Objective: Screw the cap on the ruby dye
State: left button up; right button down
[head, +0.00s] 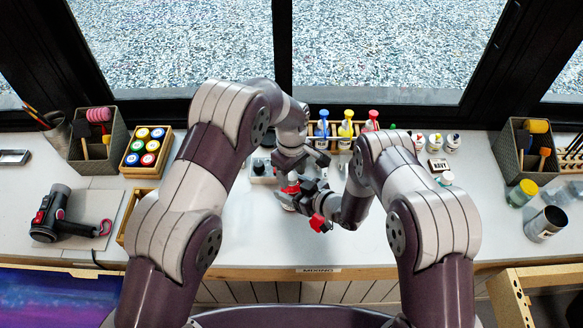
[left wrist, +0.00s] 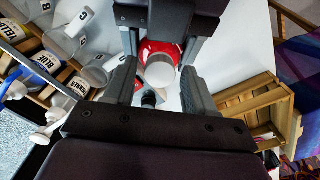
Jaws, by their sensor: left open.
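The ruby dye (head: 291,188) is a red container near the middle of the table, partly covered by my grippers. In the left wrist view it shows as a red body (left wrist: 147,49) with a round white cap (left wrist: 160,73) on its near end. My left gripper (head: 290,171) is just above it, open; in the left wrist view its fingers (left wrist: 158,85) stand apart on either side of the white cap, with gaps. My right gripper (head: 297,195) reaches in from the right, its fingers on both sides of the red body. Whether the cap is tight cannot be seen.
Bottles with blue, yellow and red tops (head: 346,128) stand in a wooden rack at the back. White dye jars (head: 453,141) are to its right. A tray of coloured jars (head: 147,150) stands left. A wooden tray (left wrist: 245,105) shows in the left wrist view. The front middle is clear.

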pick_arm(q)
grip_shut()
jog(key=m, duration=0.6)
jog(key=shift+m, duration=0.4)
jog(key=m, duration=0.3)
jog(key=shift+m, duration=0.3)
jog(key=m, duration=0.7)
jog(key=shift+o, duration=0.3)
grip_release()
